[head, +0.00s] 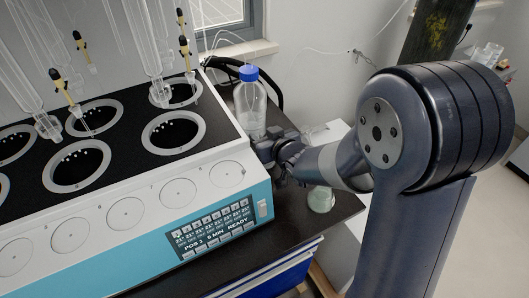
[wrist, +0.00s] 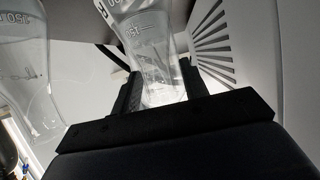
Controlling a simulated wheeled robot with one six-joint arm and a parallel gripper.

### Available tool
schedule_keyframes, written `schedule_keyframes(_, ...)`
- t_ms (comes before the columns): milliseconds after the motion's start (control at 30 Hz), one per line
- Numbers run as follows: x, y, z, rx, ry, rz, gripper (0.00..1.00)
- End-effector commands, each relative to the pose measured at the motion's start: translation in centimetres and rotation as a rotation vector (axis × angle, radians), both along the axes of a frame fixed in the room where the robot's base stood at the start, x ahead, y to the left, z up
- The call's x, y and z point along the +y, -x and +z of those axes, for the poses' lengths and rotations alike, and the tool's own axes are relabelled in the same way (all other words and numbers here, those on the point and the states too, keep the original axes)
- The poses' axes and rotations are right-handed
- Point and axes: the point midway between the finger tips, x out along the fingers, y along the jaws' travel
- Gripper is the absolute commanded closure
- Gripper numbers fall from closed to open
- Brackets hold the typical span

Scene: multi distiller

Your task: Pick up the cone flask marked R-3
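In the wrist view a clear glass flask (wrist: 158,68) with white graduation marks stands between the two black fingers of my gripper (wrist: 162,88). The fingers lie close on both sides of its narrow part; whether they press on the glass is not clear. No R-3 label can be read. A second clear flask (wrist: 22,70) with markings is at the left of the wrist view. In the head view my gripper (head: 276,150) is low beside the blue-capped bottle, and its fingertips are mostly hidden. A clear flask (head: 321,198) stands below my arm.
The white and blue distiller (head: 150,215) with several round wells fills the left of the head view. The blue-capped bottle (head: 249,105) stands close to my gripper at the distiller's right side. The dark tabletop (head: 285,235) is narrow here, with blue drawers below.

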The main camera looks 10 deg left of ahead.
Motion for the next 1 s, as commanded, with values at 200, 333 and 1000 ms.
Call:
schedule_keyframes(200, -0.02, 0.01, 0.01, 0.0, 0.0, 0.0, 0.76)
schedule_keyframes(333, -0.02, 0.01, 0.01, 0.0, 0.0, 0.0, 0.87)
schedule_keyframes(1000, -0.01, -0.01, 0.24, -0.002, -0.001, 0.0, 1.0)
